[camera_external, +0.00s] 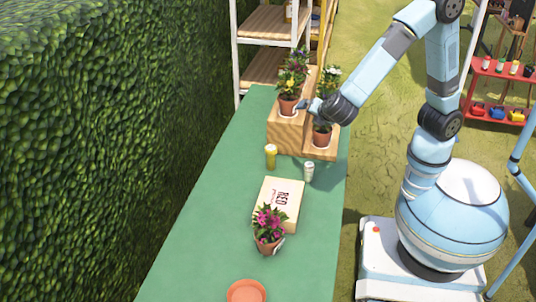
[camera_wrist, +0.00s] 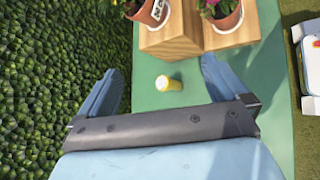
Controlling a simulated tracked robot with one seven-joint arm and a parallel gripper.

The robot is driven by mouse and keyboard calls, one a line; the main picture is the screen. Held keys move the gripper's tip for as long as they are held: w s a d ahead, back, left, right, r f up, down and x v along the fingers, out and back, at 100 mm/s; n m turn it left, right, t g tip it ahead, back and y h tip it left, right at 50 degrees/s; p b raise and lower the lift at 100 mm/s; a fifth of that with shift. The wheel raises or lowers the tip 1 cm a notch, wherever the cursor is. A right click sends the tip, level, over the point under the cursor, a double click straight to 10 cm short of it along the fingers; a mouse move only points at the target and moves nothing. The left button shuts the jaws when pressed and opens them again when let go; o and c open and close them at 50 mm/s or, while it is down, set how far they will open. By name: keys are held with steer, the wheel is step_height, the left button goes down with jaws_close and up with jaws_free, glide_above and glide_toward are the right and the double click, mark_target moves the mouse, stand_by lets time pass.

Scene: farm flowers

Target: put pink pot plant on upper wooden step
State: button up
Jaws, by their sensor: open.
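The pink pot plant (camera_external: 269,228), with pink flowers in a terracotta pot, stands on the green table in front of a pale box. The wooden steps (camera_external: 285,128) stand farther back and also show at the top of the wrist view (camera_wrist: 170,42). A potted plant with yellow and purple flowers (camera_external: 290,85) occupies the upper step. A white-flowered potted plant (camera_external: 322,130) stands on the lower step. My gripper (camera_wrist: 163,68) is open and empty, well away from the pink plant. In the external view it is beside the upper step, partly hidden by my wrist.
A yellow can (camera_external: 271,156) and a white can (camera_external: 309,171) stand before the steps. The pale box (camera_external: 290,196) lies behind the pink plant. An empty terracotta dish (camera_external: 246,291) is at the near edge. A hedge (camera_external: 90,130) borders the left; the table's left side is clear.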

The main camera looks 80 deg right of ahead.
steer(key=s+d+r+m+y, duration=0.4)
steer(key=s+d+r+m, duration=0.2)
steer(key=s, duration=0.6)
steer(key=s+d+r+m+y, duration=0.5)
steer(key=s+d+m, duration=0.5)
steer(key=s, duration=0.2)
steer(key=shift+s+d+r+m+y, duration=0.3)
steer(key=shift+s+d+r, duration=0.1)
steer(key=shift+r, duration=0.1)
